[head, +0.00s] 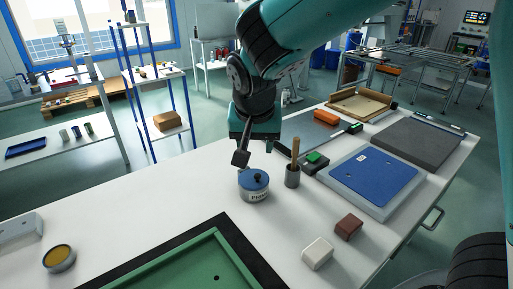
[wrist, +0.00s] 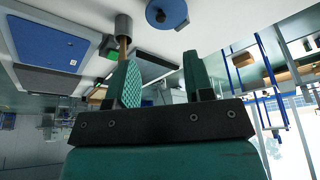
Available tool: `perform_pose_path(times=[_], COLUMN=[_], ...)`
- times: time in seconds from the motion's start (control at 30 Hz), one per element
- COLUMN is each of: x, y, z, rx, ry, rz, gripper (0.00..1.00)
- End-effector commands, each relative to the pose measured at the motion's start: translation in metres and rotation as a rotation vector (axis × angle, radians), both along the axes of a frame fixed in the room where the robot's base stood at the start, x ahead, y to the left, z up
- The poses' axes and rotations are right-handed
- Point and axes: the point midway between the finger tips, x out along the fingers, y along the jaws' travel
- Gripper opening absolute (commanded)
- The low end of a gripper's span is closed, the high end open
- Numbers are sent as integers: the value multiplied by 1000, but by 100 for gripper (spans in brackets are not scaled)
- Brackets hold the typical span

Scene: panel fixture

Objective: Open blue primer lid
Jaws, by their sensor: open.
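The primer can (head: 255,195) stands upright on the white table, with its label facing the head camera. Its blue lid (head: 250,180) with a dark knob (head: 258,178) sits on top. In the wrist view, the blue lid (wrist: 158,14) shows at the top edge, beyond my fingertips and partly cut off by the frame. My gripper (head: 242,156) is just behind and above the can in the head view, apart from it. In the wrist view, my gripper (wrist: 163,72) is open with two green fingers spread and nothing between them.
A grey cup (head: 292,179) holding a wooden-handled tool stands close right of the can. Right of it are a green-topped black block (head: 314,162) and a blue panel (head: 372,178). A green framed tray (head: 190,272) lies in front.

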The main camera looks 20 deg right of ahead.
Motion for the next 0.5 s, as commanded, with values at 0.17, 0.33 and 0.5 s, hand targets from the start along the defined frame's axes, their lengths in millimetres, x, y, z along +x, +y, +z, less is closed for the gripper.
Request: perform_pose_path(times=[0.17, 0.33, 0.5], x=[21, 29, 41], y=[-2, -7, -15], z=[8, -15, -50], rx=[-29, -32, -31], ry=[-46, -47, -45], rz=[-106, -114, -114], gripper=[48, 48, 48])
